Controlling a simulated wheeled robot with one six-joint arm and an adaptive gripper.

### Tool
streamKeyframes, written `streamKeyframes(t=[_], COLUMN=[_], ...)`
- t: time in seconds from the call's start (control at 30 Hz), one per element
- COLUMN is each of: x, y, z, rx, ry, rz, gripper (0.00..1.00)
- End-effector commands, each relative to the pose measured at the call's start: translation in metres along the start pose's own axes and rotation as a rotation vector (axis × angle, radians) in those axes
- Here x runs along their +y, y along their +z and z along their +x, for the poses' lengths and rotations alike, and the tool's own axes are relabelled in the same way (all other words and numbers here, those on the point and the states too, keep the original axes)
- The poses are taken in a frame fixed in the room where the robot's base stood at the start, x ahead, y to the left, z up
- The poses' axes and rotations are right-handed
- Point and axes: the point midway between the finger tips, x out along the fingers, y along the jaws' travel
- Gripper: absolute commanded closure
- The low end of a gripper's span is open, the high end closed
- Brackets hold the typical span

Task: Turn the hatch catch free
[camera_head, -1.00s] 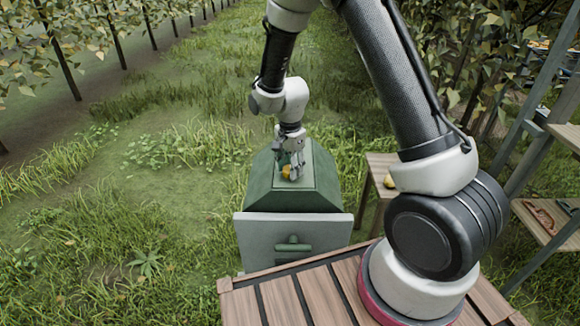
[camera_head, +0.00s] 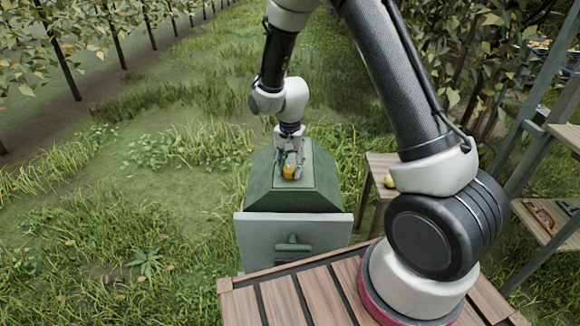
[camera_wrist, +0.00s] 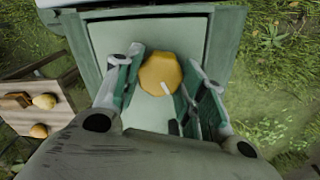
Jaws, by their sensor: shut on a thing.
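The catch is a yellow, many-sided knob (camera_head: 288,172) on the flat top of a green box (camera_head: 322,188) with sloping sides. In the wrist view the knob (camera_wrist: 158,72) carries a short white mark, which lies towards its lower right edge. My gripper (camera_head: 290,166) points down over the box top and is shut on the knob. In the wrist view its two fingers (camera_wrist: 160,84) stand on either side of the knob. The box's front has a pale grey panel (camera_head: 255,232) with a green handle (camera_head: 292,244).
A wooden stand (camera_head: 377,163) with yellow fruit (camera_head: 389,181) is right of the box. Shelving with wooden boards (camera_head: 541,222) rises at the right edge. A slatted wooden deck (camera_head: 318,290) lies in front. Grass to the left is open.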

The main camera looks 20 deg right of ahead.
Motion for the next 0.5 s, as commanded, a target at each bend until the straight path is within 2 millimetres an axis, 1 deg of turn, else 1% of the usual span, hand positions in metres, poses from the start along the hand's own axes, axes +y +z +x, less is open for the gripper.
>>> streamKeyframes(t=[0.5], x=[-0.0003], y=[-0.0002], z=[-0.0002], rx=[0.0], ry=[0.0], rz=[-0.49], gripper=[0.84])
